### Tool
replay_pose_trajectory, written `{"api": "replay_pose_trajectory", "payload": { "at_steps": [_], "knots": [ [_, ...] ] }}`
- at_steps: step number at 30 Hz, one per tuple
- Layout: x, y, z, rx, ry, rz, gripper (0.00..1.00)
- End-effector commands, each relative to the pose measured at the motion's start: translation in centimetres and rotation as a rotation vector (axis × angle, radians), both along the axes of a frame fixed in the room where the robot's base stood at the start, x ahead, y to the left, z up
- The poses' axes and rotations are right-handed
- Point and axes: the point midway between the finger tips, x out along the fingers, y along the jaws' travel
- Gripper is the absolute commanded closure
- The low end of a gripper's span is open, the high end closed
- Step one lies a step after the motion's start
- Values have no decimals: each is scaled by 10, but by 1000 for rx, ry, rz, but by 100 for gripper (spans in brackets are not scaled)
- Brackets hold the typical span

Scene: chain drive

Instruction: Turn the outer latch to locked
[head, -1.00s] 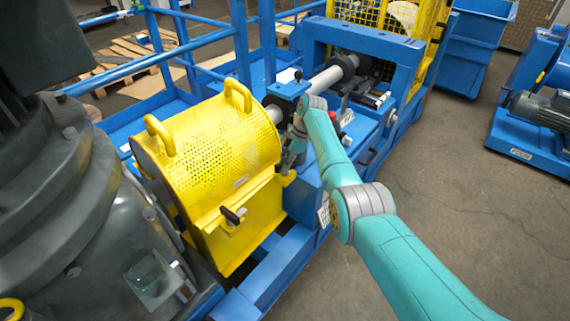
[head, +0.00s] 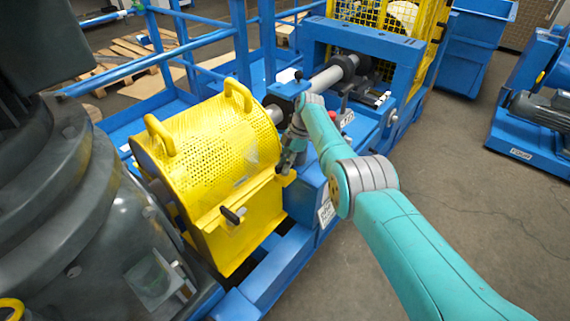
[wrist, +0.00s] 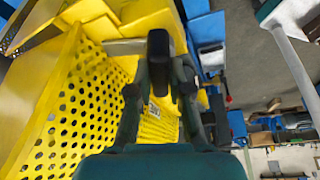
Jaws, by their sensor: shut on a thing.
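A yellow perforated guard (head: 205,140) with two loop handles sits on a blue frame. A black-handled latch (head: 232,215) is on the near part of its front ledge. My gripper (head: 288,163) is at the far end of that ledge, beside the guard. In the wrist view, a black latch handle (wrist: 158,48) stands between the fingers of my gripper (wrist: 158,88), which is shut on it. In the head view my gripper mostly hides this latch, and its exact angle cannot be told.
A blue bearing stand (head: 290,92) with a grey shaft (head: 326,78) stands just behind my gripper. Blue railings (head: 200,68) run behind the guard. The grey floor (head: 470,200) to the right is clear. A blue motor base (head: 530,140) stands at the far right.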

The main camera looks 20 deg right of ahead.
Motion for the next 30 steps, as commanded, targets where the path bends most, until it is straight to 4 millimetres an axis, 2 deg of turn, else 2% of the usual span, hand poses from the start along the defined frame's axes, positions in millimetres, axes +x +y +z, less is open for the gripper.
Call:
{"api": "replay_pose_trajectory", "payload": {
  "at_steps": [4,5,7,20,26,30],
  "knots": [
    [-1,-1,-1,-2,2,-1,100],
    [-1,-1,-1,-2,2,-1,74],
    [-1,-1,-1,-1,3,-1,56],
    [0,0,4,0,0,-1,56],
    [0,0,21,-1,-1,0,56],
    [1,-1,48,-1,-3,-1,56]
  ]
}}
